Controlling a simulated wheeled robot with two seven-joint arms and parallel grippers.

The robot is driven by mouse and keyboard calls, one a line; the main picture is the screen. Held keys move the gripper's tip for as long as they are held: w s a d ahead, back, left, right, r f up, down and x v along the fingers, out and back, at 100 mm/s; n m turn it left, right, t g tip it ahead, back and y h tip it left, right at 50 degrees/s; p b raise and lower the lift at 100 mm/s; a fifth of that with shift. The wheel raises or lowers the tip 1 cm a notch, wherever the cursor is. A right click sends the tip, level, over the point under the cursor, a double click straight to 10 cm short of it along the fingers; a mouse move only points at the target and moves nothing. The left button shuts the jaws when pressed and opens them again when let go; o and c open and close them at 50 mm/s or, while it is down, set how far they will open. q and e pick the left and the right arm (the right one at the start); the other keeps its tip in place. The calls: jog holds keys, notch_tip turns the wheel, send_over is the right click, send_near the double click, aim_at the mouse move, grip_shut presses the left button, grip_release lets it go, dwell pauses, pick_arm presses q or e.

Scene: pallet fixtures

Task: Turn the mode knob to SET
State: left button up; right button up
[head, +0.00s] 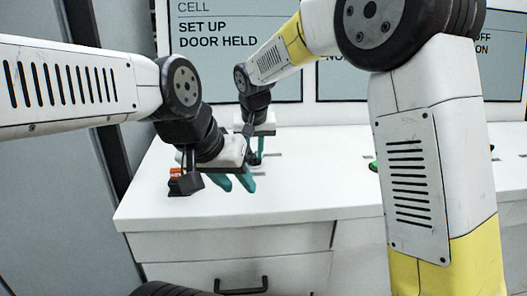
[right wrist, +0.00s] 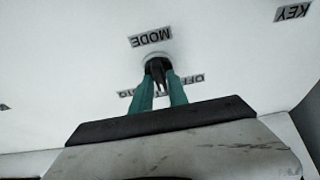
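The dark round mode knob (right wrist: 157,65) sits on the white panel beside the MODE label (right wrist: 150,37), which reads upside down in the right wrist view. My right gripper (right wrist: 160,78) has its teal fingers on both sides of the knob's grip, closed against it. OFF and another label (right wrist: 126,93) lie behind the fingers, partly hidden. I cannot tell which label the knob points to. In the head view, my right gripper (head: 256,155) is low over the panel, partly behind my left arm. My left gripper (head: 238,187) is empty, its teal fingers apart, in front of it.
A KEY label (right wrist: 293,12) is at the upper right of the wrist view. An orange and black part (head: 180,184) sits at the white bench's (head: 290,200) left side. A green part (head: 373,166) shows beside my right arm. Wall signs (head: 205,50) stand behind.

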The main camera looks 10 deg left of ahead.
jog(key=shift+o, duration=1.1)
jog(key=v, duration=0.7)
jog(key=shift+s+r, duration=0.2)
jog(key=shift+r, duration=0.15)
